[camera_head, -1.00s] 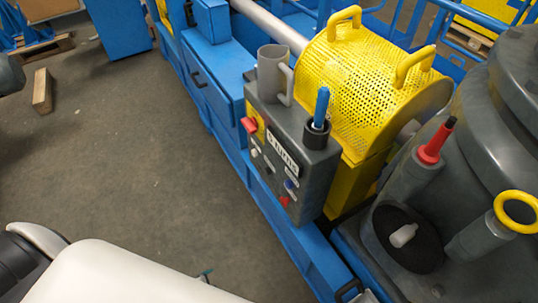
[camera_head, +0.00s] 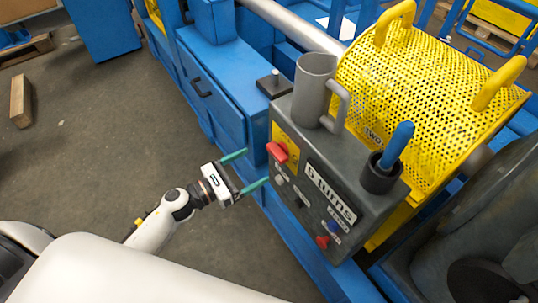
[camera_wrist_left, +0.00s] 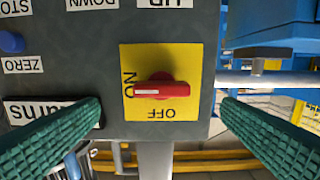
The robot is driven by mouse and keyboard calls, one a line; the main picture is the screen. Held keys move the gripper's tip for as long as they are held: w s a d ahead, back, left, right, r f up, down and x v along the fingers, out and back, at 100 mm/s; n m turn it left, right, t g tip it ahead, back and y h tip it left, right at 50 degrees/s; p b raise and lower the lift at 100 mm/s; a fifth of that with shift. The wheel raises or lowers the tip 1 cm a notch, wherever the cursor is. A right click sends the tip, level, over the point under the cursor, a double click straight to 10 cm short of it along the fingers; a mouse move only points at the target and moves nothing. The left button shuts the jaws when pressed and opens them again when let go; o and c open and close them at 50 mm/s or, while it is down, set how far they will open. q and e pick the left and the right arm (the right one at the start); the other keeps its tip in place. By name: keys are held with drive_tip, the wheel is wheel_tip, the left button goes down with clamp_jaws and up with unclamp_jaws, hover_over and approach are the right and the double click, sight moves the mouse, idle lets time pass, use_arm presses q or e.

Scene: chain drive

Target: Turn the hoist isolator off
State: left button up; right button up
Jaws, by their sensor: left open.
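The hoist isolator is a red rotary handle (camera_head: 278,152) on a yellow plate (camera_head: 290,136) on the grey control box (camera_head: 318,170). In the left wrist view the red handle (camera_wrist_left: 163,90) lies level, its white mark toward ON at the left; OFF is at the plate's bottom. My left gripper (camera_head: 247,171) is open and empty, its green fingers pointing at the box just short of the handle. In the left wrist view its fingers (camera_wrist_left: 160,108) stand wide either side of the handle, without touching it. My right gripper is not in view.
A grey mug (camera_head: 313,88) and a dark cup (camera_head: 381,174) with a blue-handled tool stand on the box. A yellow mesh guard (camera_head: 425,95) is behind. Other knobs and labels share the box's face. Open floor (camera_head: 110,120) lies left.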

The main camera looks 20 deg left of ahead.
sight(272, 155)
use_arm(q)
drive_tip(key=x, duration=0.6)
drive_tip(key=shift+w+d+f+p, duration=0.1)
drive_tip(key=shift+w+p, duration=0.2)
drive_tip(key=shift+p, duration=0.1)
drive_tip(key=c, duration=1)
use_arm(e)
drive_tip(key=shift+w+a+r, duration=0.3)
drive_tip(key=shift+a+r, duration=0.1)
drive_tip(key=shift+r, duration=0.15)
